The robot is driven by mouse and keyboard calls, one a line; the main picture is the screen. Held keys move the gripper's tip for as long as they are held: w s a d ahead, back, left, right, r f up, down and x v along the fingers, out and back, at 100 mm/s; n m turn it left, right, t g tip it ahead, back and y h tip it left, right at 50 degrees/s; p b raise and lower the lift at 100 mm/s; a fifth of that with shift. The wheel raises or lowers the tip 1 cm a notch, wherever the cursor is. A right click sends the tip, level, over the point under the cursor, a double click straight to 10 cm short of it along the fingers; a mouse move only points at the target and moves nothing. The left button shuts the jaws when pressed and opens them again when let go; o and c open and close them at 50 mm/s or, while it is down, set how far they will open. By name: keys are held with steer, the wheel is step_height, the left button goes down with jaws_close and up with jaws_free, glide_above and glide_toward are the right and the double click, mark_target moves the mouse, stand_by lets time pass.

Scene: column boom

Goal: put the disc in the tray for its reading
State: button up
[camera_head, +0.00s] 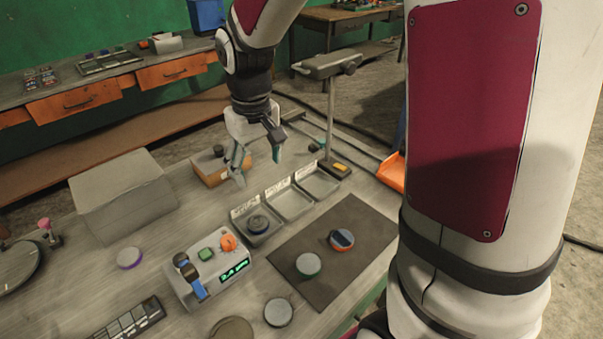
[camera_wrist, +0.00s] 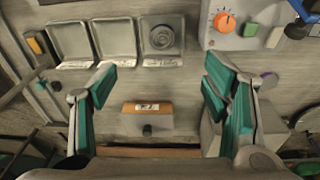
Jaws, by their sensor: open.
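Three shallow grey trays (camera_head: 292,204) with white label cards stand in a row; I cannot read the cards. A dark grey ringed disc (camera_head: 258,223) lies in the tray at the left end of the row; it also shows in the wrist view (camera_wrist: 162,37). A meter box (camera_head: 206,268) has an orange knob, a green button and a lit green display too small to read. My gripper (camera_head: 258,170) is open and empty, above the bench behind the trays. In the wrist view, its fingers (camera_wrist: 160,78) are spread wide, with the trays beyond them.
A dark mat (camera_head: 315,287) holds a green-rimmed disc (camera_head: 308,264) and an orange-rimmed disc (camera_head: 342,239). A purple-rimmed disc (camera_head: 130,258) and a grey disc (camera_head: 279,312) lie near the meter. A large grey box (camera_head: 122,195), small brown box (camera_head: 210,170) and post (camera_head: 331,115) stand around.

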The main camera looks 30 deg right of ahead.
steer(key=s+r+m+t, duration=0.1)
steer(key=s+r+t, duration=0.1)
steer(key=s+r, duration=0.4)
steer(key=s+r+t, duration=0.2)
steer(key=s+r, duration=0.4)
steer(key=s, duration=0.8)
steer(key=shift+a+r+m, duration=0.15)
steer(key=shift+a+m, duration=0.05)
steer(key=shift+m, duration=0.2)
steer(key=shift+s, duration=0.1)
